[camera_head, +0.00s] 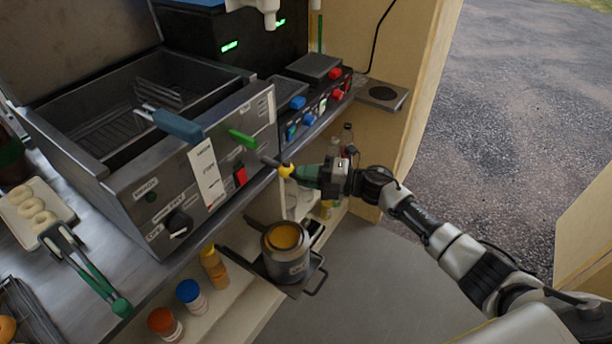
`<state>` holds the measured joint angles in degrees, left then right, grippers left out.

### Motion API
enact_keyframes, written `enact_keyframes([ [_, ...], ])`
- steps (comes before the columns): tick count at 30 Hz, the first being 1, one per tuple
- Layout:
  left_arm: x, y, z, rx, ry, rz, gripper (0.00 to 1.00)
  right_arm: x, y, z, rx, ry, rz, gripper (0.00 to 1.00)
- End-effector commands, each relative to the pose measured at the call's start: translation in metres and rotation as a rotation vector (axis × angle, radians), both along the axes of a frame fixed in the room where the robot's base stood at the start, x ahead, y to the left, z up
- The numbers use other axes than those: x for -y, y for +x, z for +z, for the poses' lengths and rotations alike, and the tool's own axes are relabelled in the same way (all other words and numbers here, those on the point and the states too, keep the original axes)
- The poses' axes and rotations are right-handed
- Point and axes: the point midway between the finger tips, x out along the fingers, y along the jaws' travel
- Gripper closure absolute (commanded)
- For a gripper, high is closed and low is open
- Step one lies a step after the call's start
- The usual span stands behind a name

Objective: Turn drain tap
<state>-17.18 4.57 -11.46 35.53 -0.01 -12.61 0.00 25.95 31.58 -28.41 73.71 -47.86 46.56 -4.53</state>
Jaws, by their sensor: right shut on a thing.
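The grey metal fryer (132,203) stands on the counter at the left, its front panel facing right. A short dark stem with a yellow knob (286,170), seemingly the drain tap, sticks out from the right part of this front. My right gripper (303,173) reaches it from the right and is shut at the yellow end; the fingers partly hide what they hold. A green lever (243,139) shows just above the stem on the panel; I cannot tell whether it belongs to the tap. My left gripper is not in view.
A pot of yellow liquid (286,262) stands on a low shelf under the tap. Capped bottles (190,297) stand left of it. The floor (375,285) at lower right is clear.

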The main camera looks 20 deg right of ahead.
Motion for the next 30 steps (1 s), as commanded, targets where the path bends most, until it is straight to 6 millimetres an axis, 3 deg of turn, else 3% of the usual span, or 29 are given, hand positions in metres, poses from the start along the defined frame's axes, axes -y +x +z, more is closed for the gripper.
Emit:
enact_keyframes([
  [12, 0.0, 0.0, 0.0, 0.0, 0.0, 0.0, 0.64, 0.0, 0.0, 0.0, -0.006, 0.007, -0.002, 1.0],
  [13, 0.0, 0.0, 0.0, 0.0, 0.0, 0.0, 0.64, 0.0, 0.0, 0.0, -0.006, 0.007, -0.002, 0.84],
  [18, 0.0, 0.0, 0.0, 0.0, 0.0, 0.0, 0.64, 0.0, 0.0, 0.0, -0.005, 0.007, -0.001, 0.62],
  [26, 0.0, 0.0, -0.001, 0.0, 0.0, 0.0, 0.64, 0.001, -0.001, -0.001, -0.005, 0.005, -0.001, 0.62],
  [30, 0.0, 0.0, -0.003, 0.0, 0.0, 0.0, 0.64, 0.013, -0.007, -0.002, -0.005, 0.003, -0.002, 0.62],
])
